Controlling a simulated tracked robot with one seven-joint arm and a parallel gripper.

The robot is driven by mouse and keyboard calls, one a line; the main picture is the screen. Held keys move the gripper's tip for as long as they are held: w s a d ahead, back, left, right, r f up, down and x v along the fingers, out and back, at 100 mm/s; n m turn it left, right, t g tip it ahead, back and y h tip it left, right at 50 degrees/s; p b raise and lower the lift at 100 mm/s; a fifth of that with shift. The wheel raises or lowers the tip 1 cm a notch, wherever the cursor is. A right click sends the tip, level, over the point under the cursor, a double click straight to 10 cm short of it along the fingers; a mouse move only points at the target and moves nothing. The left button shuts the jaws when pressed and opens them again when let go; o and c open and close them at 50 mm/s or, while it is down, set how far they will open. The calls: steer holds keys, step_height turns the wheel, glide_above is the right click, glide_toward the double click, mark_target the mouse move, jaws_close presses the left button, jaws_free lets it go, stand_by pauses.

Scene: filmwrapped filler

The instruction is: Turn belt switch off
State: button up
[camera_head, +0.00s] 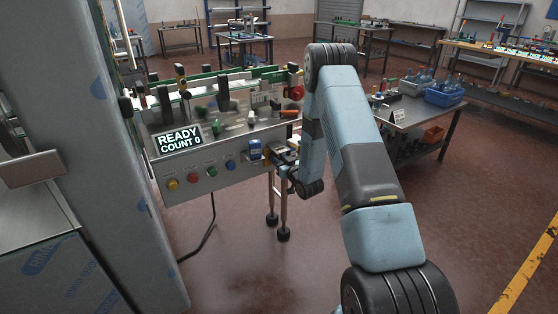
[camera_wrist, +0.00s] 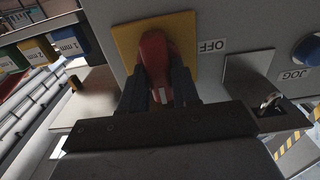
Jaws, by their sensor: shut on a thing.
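The belt switch is a red handle (camera_wrist: 156,52) on a yellow plate (camera_wrist: 186,28) in the wrist view. A label reading OFF (camera_wrist: 212,46) appears upside down beside the plate. My gripper (camera_wrist: 161,84) has one dark finger on each side of the red handle and is shut on it. The lower part of the handle is partly hidden between the fingers. In the head view my gripper (camera_head: 287,158) is at the right end of the machine's front panel (camera_head: 215,182). My arm hides part of that end, and the handle cannot be made out there.
In the wrist view a blue knob (camera_wrist: 308,51) is beside a JOG label (camera_wrist: 293,75). The machine's display (camera_head: 180,139) reads READY COUNT 0, above several coloured buttons. A tall panel (camera_head: 75,130) stands close on the left. A bench with blue bins (camera_head: 443,95) stands at right.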

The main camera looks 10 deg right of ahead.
jaws_close()
steer(key=shift+n, duration=0.3)
steer(key=shift+s+a+f+n, duration=0.1)
steer(key=shift+a+f+n, duration=0.1)
steer(key=shift+n, duration=2.65)
steer(key=shift+s+a+f+n, duration=0.1)
steer(key=shift+f+n, duration=0.05)
steer(key=shift+n, duration=2.75)
steer(key=shift+s+a+f+n, duration=0.1)
steer(key=shift+f+n, duration=0.1)
steer(key=shift+n, duration=2.65)
steer(key=shift+f, duration=0.1)
steer(key=o, duration=0.6)
jaws_free()
steer(key=shift+o, duration=1.1)
steer(key=shift+w+r, duration=0.15)
steer(key=shift+r, duration=0.05)
